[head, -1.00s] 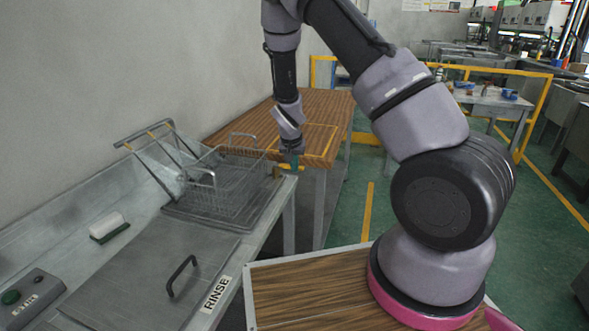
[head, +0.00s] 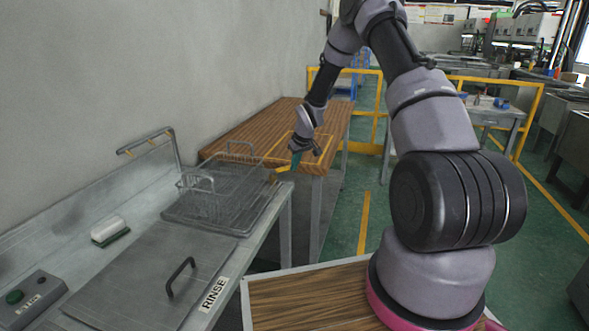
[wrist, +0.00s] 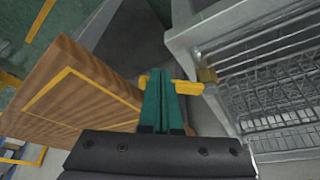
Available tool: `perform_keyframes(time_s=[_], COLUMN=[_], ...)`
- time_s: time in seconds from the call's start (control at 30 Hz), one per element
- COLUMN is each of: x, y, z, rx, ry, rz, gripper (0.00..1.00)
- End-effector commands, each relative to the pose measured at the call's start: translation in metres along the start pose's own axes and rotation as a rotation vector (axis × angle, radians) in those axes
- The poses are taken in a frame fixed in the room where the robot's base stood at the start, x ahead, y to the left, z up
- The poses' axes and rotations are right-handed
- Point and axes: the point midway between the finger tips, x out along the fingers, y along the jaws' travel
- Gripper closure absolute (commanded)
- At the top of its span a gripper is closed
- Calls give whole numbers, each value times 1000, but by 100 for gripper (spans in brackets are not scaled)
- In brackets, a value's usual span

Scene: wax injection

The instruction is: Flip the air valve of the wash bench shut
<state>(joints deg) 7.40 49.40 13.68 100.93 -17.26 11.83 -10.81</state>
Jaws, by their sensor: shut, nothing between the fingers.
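The air valve's yellow lever (head: 283,169) is at the right end of the wash bench (head: 262,228), beside a small brass body (wrist: 207,76). In the wrist view the lever (wrist: 188,88) sticks out from the bench corner towards my fingers, and a bit of yellow also shows on their other side. My gripper (head: 294,164) has green fingers pressed together with nothing between them. Its fingertips (wrist: 160,74) overlap the lever in the wrist view and hide its middle. I cannot tell whether they touch it.
A wire basket (head: 186,183) stands on the bench near the valve. A wooden table (head: 240,140) lies just beyond the bench end, with a narrow gap between. A lid with a black handle (head: 181,277), a brush (head: 109,231) and a button box (head: 30,300) are nearer.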

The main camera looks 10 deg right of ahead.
Motion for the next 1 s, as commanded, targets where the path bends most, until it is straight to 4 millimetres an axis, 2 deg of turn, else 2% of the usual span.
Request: perform_keyframes(time_s=[0.17,0.5,1.0], x=[6,15,22], y=[7,8,4], z=[-13,-36,-54], rx=[-150,-430,-426], ry=[2,2,-1], rz=[-64,-175,-170], gripper=[100,100,100])
